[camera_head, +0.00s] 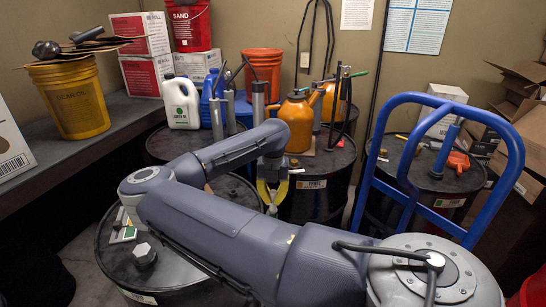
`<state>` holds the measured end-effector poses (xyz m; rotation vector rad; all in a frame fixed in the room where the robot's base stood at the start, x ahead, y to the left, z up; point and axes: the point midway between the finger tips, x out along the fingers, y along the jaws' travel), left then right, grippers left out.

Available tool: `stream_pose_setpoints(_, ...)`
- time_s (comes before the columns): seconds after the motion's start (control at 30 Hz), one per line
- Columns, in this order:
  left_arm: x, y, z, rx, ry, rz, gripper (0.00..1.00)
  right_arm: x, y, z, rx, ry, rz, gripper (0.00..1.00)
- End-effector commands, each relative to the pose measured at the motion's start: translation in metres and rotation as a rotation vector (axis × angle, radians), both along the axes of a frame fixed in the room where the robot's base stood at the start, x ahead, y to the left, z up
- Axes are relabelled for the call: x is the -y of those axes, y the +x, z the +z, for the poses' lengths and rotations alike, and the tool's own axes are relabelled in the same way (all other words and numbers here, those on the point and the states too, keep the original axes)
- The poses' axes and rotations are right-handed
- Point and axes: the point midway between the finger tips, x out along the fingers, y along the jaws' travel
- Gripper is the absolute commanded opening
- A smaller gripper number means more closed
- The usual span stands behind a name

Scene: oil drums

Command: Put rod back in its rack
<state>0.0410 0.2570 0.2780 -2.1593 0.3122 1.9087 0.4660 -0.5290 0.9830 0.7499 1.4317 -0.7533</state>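I cannot single out the rod or its rack with certainty. Thin dark bent rods or hoses (331,38) stand or hang against the back wall, behind the drums. My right arm comes in from the lower right, folds at the left and reaches back to the middle. My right gripper (272,200) has yellow fingers and points down near the front edge of the middle back drum (313,202). Its fingertips are small and partly unclear, so whether they are apart or hold anything cannot be told. My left gripper is not in view.
An orange jug (296,122) stands on the middle drum. A blue tubular frame (380,150) rises at the right before another drum. White (181,103) and blue jugs stand on the back left drum. A yellow bucket (72,98) sits on the left shelf. Cartons stand far right.

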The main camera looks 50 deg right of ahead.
Motion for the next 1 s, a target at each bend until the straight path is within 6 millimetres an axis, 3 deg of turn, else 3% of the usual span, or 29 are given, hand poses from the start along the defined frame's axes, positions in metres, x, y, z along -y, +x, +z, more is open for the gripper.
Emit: stream_pose_setpoints(1.0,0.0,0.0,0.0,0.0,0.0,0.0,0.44,0.0008,0.0005,-0.0098,-0.001,0.002,0.0,0.0)
